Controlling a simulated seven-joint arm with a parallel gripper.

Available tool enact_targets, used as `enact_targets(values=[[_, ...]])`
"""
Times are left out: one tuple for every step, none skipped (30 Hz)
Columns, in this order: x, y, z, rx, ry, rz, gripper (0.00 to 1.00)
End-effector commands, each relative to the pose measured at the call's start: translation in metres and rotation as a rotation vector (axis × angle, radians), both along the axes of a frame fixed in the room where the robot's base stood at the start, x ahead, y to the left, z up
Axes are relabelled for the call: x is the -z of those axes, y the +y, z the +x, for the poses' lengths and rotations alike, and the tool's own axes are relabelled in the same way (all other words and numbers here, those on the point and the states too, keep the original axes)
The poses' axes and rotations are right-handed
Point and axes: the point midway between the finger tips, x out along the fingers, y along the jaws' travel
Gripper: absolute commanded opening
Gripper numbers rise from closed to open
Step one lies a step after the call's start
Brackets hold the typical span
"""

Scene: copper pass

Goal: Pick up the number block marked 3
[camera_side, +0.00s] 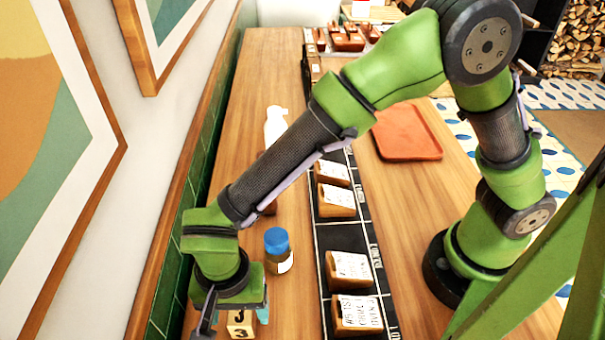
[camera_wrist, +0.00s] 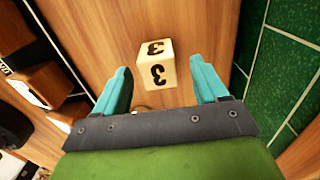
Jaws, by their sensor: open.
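The number block marked 3 (camera_wrist: 157,66) is a cream cube with a dark 3 on two visible faces. In the wrist view it sits on the wooden counter, just beyond my gripper (camera_wrist: 163,84) and between the lines of its two teal fingers. The fingers are spread wide and touch nothing. In the side view the block (camera_side: 241,324) shows at the bottom edge, under my gripper (camera_side: 233,306), partly hidden by it.
A blue-capped jar (camera_side: 278,252) stands right of my gripper. A black strip (camera_side: 345,238) holds several brown blocks with white labels. A white bottle (camera_side: 275,125) and an orange tray (camera_side: 407,132) are farther back. A green tiled wall (camera_wrist: 285,75) borders the counter.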

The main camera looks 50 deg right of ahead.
Motion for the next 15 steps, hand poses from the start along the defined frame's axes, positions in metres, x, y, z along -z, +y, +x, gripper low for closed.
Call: enact_targets(values=[[0.01,-0.002,-0.001,0.001,0.003,-0.004,0.72],[0.015,-0.002,-0.002,0.0,0.003,-0.004,0.72],[0.02,-0.002,-0.002,0.0,0.003,-0.004,0.72],[0.024,-0.002,-0.002,0.0,0.002,-0.004,0.72],[0.028,-0.002,-0.002,0.001,0.003,-0.004,0.72],[0.032,-0.002,-0.001,0.0,0.001,-0.003,0.72],[0.034,-0.002,-0.001,0.0,0.001,-0.002,0.72],[0.035,-0.002,-0.001,0.0,0.001,-0.001,0.72],[0.036,-0.002,-0.001,0.0,0.001,-0.001,0.72],[0.037,-0.001,-0.001,0.0,0.001,-0.001,0.72],[0.037,-0.001,-0.001,0.0,0.001,-0.001,0.72],[0.037,-0.001,-0.001,0.0,0.0,0.0,0.72],[0.037,-0.001,-0.001,0.0,0.0,0.0,0.72],[0.036,-0.001,-0.001,0.0,0.0,0.0,0.72],[0.036,-0.001,-0.001,0.0,0.0,0.0,0.72]])
